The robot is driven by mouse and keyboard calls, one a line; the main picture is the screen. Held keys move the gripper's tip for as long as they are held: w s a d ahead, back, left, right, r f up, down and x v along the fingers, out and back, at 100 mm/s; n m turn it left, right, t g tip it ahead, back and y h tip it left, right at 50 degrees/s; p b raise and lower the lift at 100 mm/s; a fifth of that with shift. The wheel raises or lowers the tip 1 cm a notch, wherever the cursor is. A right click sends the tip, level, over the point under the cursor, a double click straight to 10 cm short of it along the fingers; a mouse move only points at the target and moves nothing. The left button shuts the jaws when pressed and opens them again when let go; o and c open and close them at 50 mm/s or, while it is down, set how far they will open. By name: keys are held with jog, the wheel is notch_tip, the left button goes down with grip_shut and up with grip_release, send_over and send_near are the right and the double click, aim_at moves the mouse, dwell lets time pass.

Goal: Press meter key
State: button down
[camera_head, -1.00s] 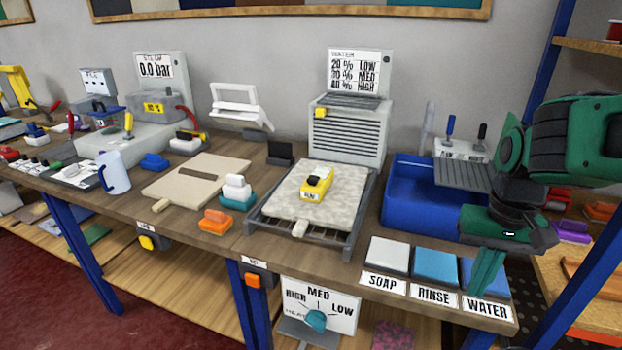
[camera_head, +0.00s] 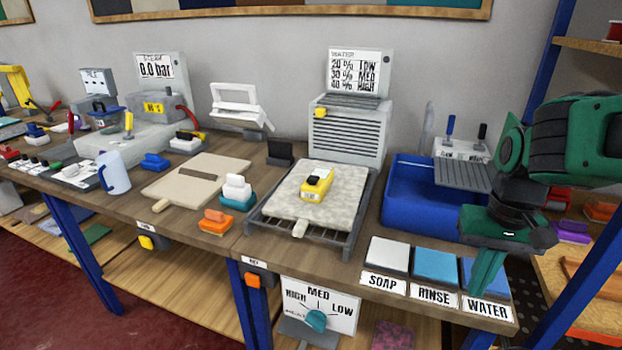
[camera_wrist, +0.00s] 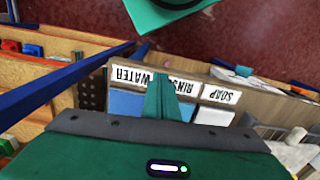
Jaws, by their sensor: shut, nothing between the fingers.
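The yellow meter (camera_head: 317,184) with a white label and a dark top lies on the pale rug piece on the rack. Its key is too small to make out. My gripper (camera_head: 484,290) is shut and empty, pointing down over the pads at the front right edge, by the WATER label. It is well to the right of the meter and apart from it. In the wrist view my gripper (camera_wrist: 163,98) shows its closed fingers in front of the WATER and RINSE labels. The meter cannot be made out in the wrist view.
The pale rug piece (camera_head: 325,208) lies on a dark rack (camera_head: 346,242). A blue basin (camera_head: 405,210) stands between the rack and my arm. SOAP (camera_head: 387,254) and RINSE (camera_head: 436,265) pads lie at the front edge. A WATER chart (camera_head: 354,72) stands behind.

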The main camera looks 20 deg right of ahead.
jog(key=w+d+r+n+t+h, duration=0.1)
jog(key=w+r+n+t+h, duration=0.2)
jog(key=w, duration=0.8)
notch_tip(320, 180, up, 13)
jog(key=n+t+h, duration=0.1)
jog(key=n+t, duration=0.5)
jog(key=n, duration=0.2)
send_over(313, 179)
jog(key=shift+s+a, duration=0.1)
jog(key=shift+f, duration=0.2)
jog(key=shift+f, duration=4.25)
